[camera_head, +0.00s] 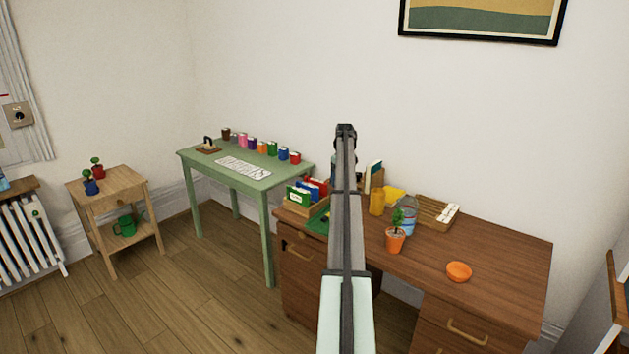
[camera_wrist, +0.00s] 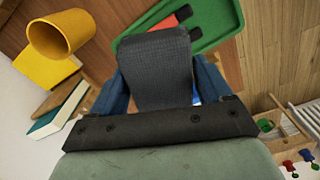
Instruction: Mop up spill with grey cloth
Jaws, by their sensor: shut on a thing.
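The grey cloth (camera_wrist: 156,62) hangs from my gripper (camera_wrist: 165,84) in the wrist view, between its two blue fingers. My gripper is shut on it. Below the cloth in that view is the green tray (camera_wrist: 228,22), with red and black things on it. Whether the cloth touches anything is not clear. In the head view my arm hides the gripper and the cloth. I cannot make out a spill for certain in either view.
A green table (camera_head: 222,176) with several jars stands to the left. The desk's right front is mostly clear.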

